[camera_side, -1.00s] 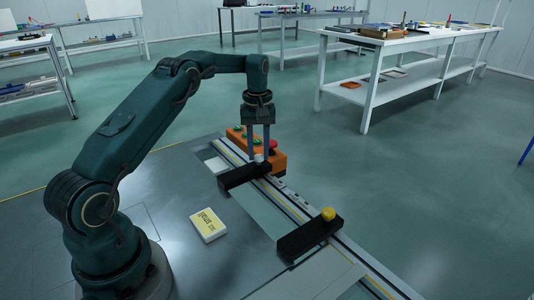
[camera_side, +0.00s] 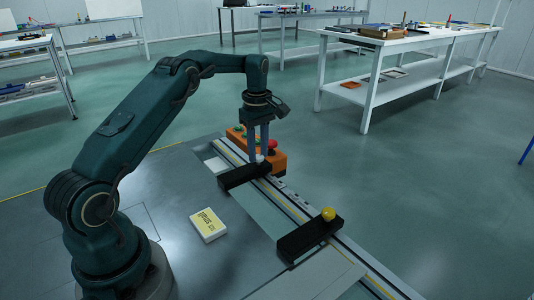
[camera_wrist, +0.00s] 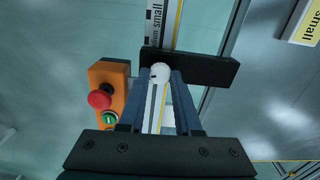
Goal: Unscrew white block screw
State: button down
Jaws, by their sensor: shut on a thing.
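The white block screw (camera_wrist: 160,73) is a round white knob on a black block (camera_wrist: 205,68). In the side view the screw (camera_side: 260,158) sits on the end of the far black block (camera_side: 243,176), partly hidden by my fingers. My gripper (camera_side: 262,153) points straight down over it. In the wrist view my gripper (camera_wrist: 160,80) has its two fingers on either side of the white screw, shut on it. A second black block (camera_side: 308,240) with a yellow screw (camera_side: 328,213) stands nearer the side camera on the same rail.
An orange box (camera_side: 278,161) with a red button (camera_side: 272,144) and green buttons stands close beside my gripper, beyond the rail (camera_side: 290,203). A white box (camera_side: 208,225) with yellow print lies on the table. The table between it and my base is clear.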

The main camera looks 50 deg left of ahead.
aim_at(258, 156)
dwell(0.4)
jog(key=c, duration=0.6)
grip_release()
jog(key=shift+r, duration=0.1)
jog(key=shift+r, duration=2.5)
